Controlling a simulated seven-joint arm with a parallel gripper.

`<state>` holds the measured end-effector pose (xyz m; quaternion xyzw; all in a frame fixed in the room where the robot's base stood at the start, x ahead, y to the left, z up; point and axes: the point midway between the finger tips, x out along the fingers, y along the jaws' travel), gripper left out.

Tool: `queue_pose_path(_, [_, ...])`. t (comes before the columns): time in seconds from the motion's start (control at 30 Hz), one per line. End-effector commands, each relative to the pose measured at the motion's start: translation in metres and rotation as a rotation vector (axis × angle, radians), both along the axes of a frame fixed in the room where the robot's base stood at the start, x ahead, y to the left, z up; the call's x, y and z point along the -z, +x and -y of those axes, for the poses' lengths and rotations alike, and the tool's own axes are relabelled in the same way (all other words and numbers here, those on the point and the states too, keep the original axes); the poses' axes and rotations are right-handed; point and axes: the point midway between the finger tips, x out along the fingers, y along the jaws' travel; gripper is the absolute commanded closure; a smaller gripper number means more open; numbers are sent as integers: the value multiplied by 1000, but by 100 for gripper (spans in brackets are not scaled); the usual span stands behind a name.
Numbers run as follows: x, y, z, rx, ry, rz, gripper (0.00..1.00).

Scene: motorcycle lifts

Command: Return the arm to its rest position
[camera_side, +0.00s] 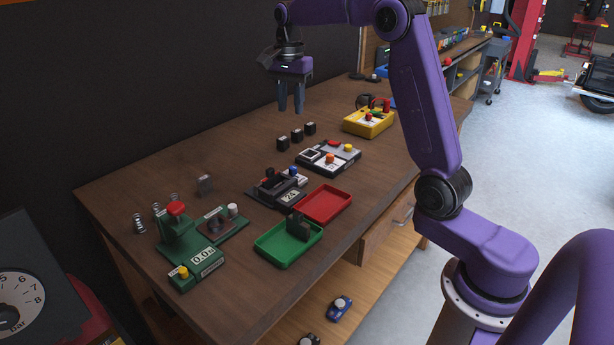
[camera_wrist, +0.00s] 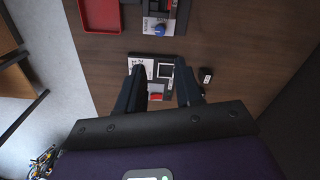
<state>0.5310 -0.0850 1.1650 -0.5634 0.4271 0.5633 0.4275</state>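My gripper (camera_side: 291,108) hangs fingers down above the back part of the wooden workbench (camera_side: 130,185), well clear of its top. Its two dark fingers are apart with nothing between them. The wrist view also shows the open fingers (camera_wrist: 160,70), with the bench top and a black-and-white device below them. My purple arm arches over the bench from the right.
A green spring tester (camera_side: 178,240), a green tray (camera_side: 275,258) holding a dark block, an empty red tray (camera_side: 327,203), a black gauge (camera_side: 272,190), a button device (camera_side: 330,158) and a yellow box (camera_side: 367,124) stand on the bench. Several small black blocks and springs stand behind.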

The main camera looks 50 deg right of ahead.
Motion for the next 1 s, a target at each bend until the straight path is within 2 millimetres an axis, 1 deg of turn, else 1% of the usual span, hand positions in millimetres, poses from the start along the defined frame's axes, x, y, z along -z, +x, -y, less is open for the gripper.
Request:
queue_pose_path(0.07, [0, -2, -8, -40, 0, 0, 65])
queue_pose_path(0.17, [2, -10, -26, -143, 0, 1, 65])
queue_pose_path(0.27, [4, -23, -51, -295, -1, 2, 65])
queue_pose_path(0.4, [10, -48, -85, -522, -1, 6, 65])
queue_pose_path(0.47, [12, -61, -97, -620, 0, 8, 65])
queue_pose_path(0.6, [19, -94, -123, -845, -1, 10, 65])
queue_pose_path(0.67, [22, -109, -133, -943, -1, 12, 65])
queue_pose_path(0.7, [24, -120, -138, -1008, -1, 13, 65])
queue_pose_path(0.83, [32, -156, -153, -1218, -1, 16, 65])
queue_pose_path(0.97, [41, -194, -162, -1427, -2, 19, 65])
queue_pose_path(1.0, [44, -206, -164, -1492, -2, 19, 65])
